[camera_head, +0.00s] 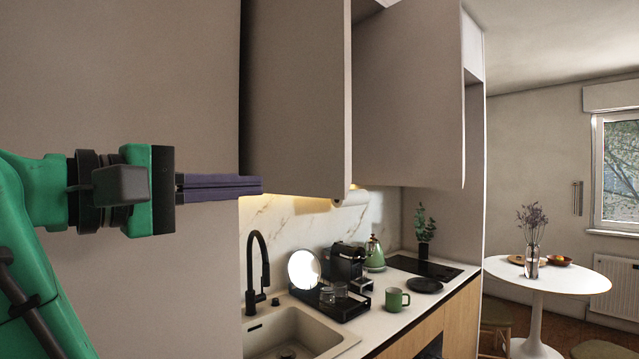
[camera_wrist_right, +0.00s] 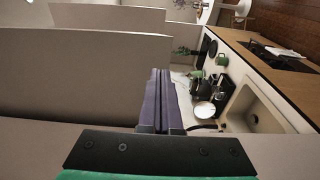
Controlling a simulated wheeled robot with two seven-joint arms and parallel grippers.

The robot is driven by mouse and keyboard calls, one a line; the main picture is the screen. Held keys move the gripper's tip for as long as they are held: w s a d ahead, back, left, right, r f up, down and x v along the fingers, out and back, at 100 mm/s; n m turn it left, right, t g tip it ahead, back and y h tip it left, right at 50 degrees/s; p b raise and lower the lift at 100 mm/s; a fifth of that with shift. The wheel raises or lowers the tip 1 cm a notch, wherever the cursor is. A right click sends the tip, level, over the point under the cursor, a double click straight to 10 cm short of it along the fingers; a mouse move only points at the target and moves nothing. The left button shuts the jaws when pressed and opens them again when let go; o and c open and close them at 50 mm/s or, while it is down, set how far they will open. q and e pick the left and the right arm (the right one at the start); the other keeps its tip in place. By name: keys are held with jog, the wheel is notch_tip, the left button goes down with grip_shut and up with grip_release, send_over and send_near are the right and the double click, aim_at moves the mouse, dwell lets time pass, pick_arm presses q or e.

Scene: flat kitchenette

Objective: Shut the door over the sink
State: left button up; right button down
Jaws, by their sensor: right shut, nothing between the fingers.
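The cabinet door over the sink (camera_head: 292,95) is a plain grey-beige panel, standing open with its free edge swung out to the right. It also shows as the nearer large panel in the wrist view (camera_wrist_right: 80,75). The sink (camera_head: 285,330) is below it, with a black faucet (camera_head: 257,270). My right gripper (camera_head: 262,185), green with dark purple fingers, comes in from the left and is shut and empty. Its fingertips overlap the door's lower left corner in the head view; I cannot tell whether they touch. The fingers also show in the wrist view (camera_wrist_right: 160,75). My left gripper is not seen.
A second cabinet door (camera_head: 408,95) also stands out, beyond the first. The counter below holds a black tray (camera_head: 335,308), a coffee machine (camera_head: 348,262), a green mug (camera_head: 397,299) and a green kettle (camera_head: 374,254). A white round table (camera_head: 550,282) stands farther right.

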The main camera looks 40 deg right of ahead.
aim_at(332, 184)
jog(key=d+p, duration=0.2)
jog(key=d, duration=0.2)
jog(key=w+d+p, duration=0.1)
jog(key=d, duration=0.4)
jog(key=d+p, duration=0.2)
jog(key=d, duration=0.3)
jog(key=shift+w+p, duration=0.3)
jog(key=shift+d+f, duration=0.1)
jog(key=shift+d, duration=0.05)
